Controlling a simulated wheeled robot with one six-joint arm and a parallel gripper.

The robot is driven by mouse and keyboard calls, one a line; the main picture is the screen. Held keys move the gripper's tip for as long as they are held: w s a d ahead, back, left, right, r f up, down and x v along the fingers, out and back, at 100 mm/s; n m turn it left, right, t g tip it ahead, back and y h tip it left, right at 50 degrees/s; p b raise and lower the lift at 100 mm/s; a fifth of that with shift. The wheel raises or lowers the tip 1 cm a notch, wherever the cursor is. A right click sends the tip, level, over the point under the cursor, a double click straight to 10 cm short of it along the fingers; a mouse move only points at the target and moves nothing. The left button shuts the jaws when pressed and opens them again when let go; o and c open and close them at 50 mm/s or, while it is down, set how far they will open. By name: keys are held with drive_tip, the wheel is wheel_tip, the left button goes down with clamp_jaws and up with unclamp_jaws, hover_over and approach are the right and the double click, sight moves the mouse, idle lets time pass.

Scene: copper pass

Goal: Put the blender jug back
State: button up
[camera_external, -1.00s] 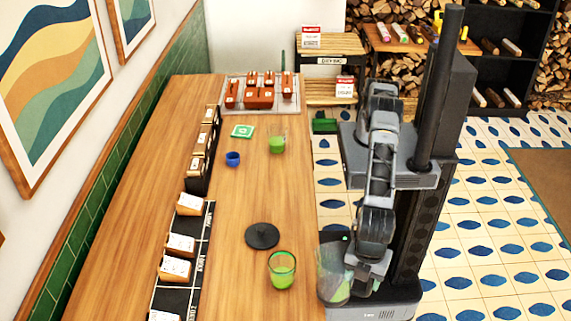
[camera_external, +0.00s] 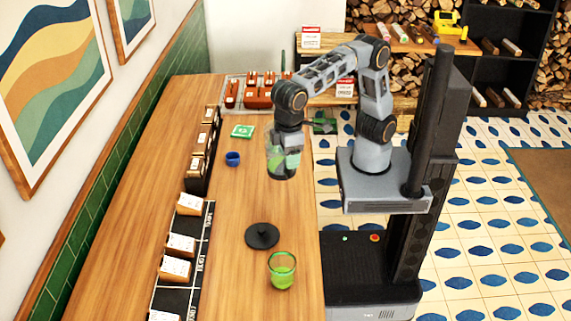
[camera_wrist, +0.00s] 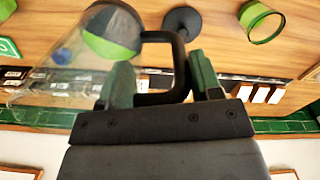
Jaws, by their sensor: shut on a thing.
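The blender jug (camera_wrist: 45,90) is clear, with a black handle (camera_wrist: 180,68). My gripper (camera_wrist: 162,75) is shut on that handle, its green fingers on either side. In the external view my gripper (camera_external: 284,160) is over the counter, beyond the black round base (camera_external: 262,237), and largely hides the jug. The base lies flat on the counter with a small raised centre; it also shows in the wrist view (camera_wrist: 181,21). Green shows at the jug's far end; I cannot tell if it is inside or behind.
A blue cup (camera_external: 233,159) and green card (camera_external: 242,131) lie left of my gripper. Labelled boxes (camera_external: 178,244) line the left. The counter (camera_external: 235,205) between is clear.

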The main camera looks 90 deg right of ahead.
drive_tip(key=s+d+f+m+b, duration=0.1)
drive_tip(key=s+d+m+b, duration=0.15)
drive_tip(key=d, duration=0.95)
drive_tip(key=shift+m, duration=0.35)
drive_tip(key=w+a+f, duration=0.1)
drive_tip(key=w, duration=0.1)
drive_tip(key=w+a+f+p, duration=0.1)
drive_tip(key=w, duration=0.2)
drive_tip(key=w+a+f, duration=0.1)
drive_tip(key=w+f, duration=0.1)
drive_tip(key=w, duration=0.1)
drive_tip(key=shift+a+f, duration=0.1)
drive_tip(key=shift+a, duration=0.1)
drive_tip(key=w+a+f, duration=0.1)
drive_tip(key=w+f, duration=0.1)
drive_tip(key=f, duration=0.2)
drive_tip(key=w+a+f+p, duration=0.1)
drive_tip(key=w+f, duration=0.1)
drive_tip(key=f, duration=0.3)
drive_tip(key=shift+w+a+f, duration=0.15)
drive_tip(key=shift+w+a, duration=0.05)
drive_tip(key=shift+w, duration=0.1)
drive_tip(key=shift+f, duration=0.15)
drive_tip(key=o, duration=1.4)
